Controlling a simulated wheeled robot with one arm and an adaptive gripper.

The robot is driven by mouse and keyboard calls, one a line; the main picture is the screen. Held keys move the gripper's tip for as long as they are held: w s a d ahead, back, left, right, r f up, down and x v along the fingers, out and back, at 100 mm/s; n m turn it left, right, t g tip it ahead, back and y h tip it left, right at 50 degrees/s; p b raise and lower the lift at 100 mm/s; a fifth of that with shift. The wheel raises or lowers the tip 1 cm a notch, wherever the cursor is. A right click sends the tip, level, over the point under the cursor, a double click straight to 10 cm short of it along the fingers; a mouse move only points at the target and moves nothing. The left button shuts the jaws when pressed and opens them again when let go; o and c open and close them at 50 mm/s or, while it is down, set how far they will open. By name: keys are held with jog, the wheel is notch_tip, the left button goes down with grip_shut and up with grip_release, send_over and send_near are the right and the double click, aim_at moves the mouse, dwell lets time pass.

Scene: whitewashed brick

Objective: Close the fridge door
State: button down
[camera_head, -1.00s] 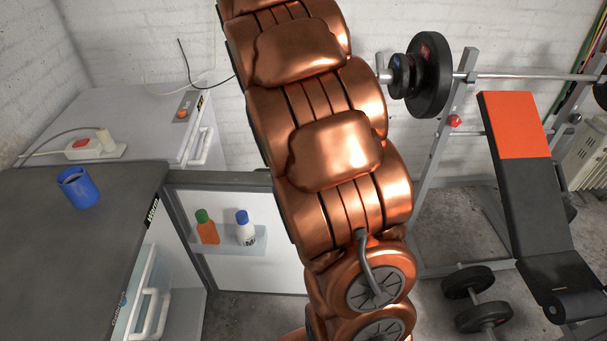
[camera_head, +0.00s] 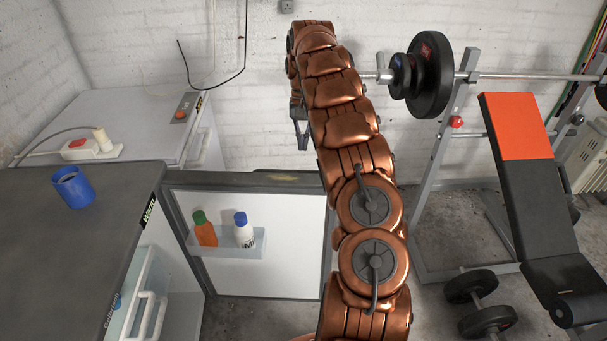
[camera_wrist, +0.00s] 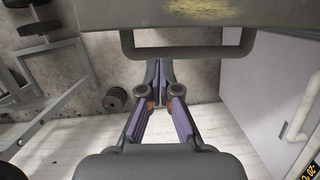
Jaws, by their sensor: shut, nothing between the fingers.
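The fridge (camera_head: 70,250) has a dark top and stands at the left. Its door (camera_head: 270,260) is wide open, its inner side facing me, with a shelf (camera_head: 225,252) holding an orange bottle and a white bottle. My arm reaches over toward the door's far side and hides its right end in the head view. My gripper (camera_head: 302,140) is small there, above and beyond the door's top edge. In the wrist view, my gripper (camera_wrist: 158,72) is shut and empty. Its tips are at the dark door handle (camera_wrist: 195,53), below the yellow-scuffed door edge (camera_wrist: 200,10); contact cannot be told.
A white chest freezer (camera_head: 130,125) stands behind the fridge. A weight bench (camera_head: 520,180) and barbell rack (camera_head: 440,170) stand at the right, with a dumbbell (camera_head: 480,305) on the floor. A blue mug (camera_head: 73,187) sits on the fridge top.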

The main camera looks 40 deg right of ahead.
jog(key=p+x, duration=0.1)
jog(key=x, duration=0.9)
jog(key=shift+d+f+p, duration=0.2)
jog(key=shift+p, duration=0.15)
jog(key=shift+s, duration=0.1)
